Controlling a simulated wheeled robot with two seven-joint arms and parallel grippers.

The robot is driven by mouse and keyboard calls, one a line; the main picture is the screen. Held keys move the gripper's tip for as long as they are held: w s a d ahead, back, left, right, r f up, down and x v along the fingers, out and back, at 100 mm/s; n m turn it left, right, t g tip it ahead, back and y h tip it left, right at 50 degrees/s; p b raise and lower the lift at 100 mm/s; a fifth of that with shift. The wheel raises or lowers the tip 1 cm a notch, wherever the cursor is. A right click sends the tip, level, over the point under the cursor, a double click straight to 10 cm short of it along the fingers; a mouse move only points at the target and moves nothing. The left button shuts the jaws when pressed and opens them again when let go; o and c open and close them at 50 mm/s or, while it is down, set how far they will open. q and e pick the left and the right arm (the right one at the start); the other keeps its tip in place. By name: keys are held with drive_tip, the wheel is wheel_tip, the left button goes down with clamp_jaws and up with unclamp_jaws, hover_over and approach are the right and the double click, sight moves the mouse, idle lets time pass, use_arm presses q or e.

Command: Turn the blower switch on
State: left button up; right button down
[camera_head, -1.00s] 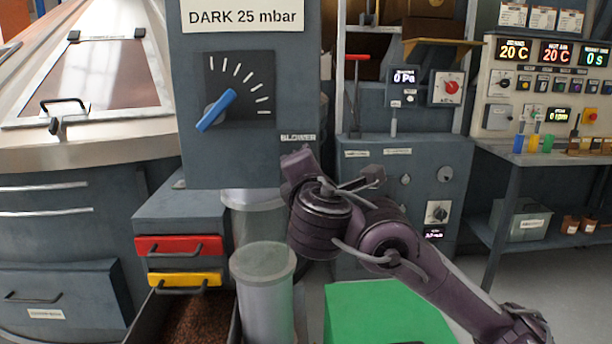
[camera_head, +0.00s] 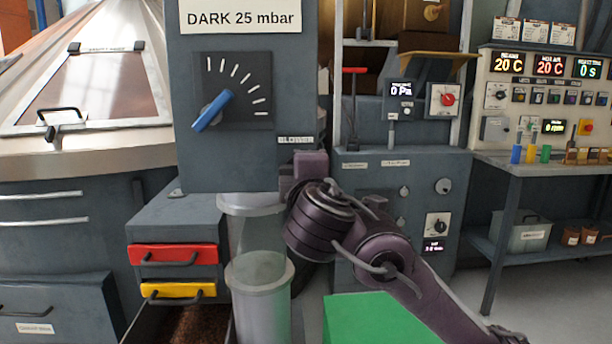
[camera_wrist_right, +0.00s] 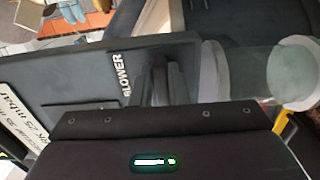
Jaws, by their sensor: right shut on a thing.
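The BLOWER label (camera_head: 295,139) is at the lower right edge of the grey panel box (camera_head: 245,160). It also shows in the wrist view (camera_wrist_right: 120,75). My right gripper (camera_head: 309,165) is just below and right of the label, at the box's right side. In the wrist view its dark fingers (camera_wrist_right: 165,80) are close together beside the label, shut on a dark part there. That part looks like the blower switch, but the fingers mostly hide it and its position cannot be told. My left gripper is out of view.
A blue pointer knob (camera_head: 213,110) is on the box front, under the DARK 25 mbar sign (camera_head: 243,19). A clear cylinder (camera_head: 259,300) stands below the box. Red (camera_head: 175,255) and yellow (camera_head: 180,292) drawer fronts are to its left. A green block (camera_head: 380,320) is at the bottom.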

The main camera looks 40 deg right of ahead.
drive_tip(key=shift+f, duration=0.1)
drive_tip(key=c, duration=1.4)
unclamp_jaws()
use_arm(q)
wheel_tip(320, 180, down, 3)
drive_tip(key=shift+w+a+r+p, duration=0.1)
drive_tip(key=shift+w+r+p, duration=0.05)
drive_tip(key=shift+p, duration=0.25)
use_arm(e)
drive_tip(key=v, duration=0.8)
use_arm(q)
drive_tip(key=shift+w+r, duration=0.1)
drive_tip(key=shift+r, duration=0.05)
use_arm(e)
drive_tip(key=shift+w, duration=0.15)
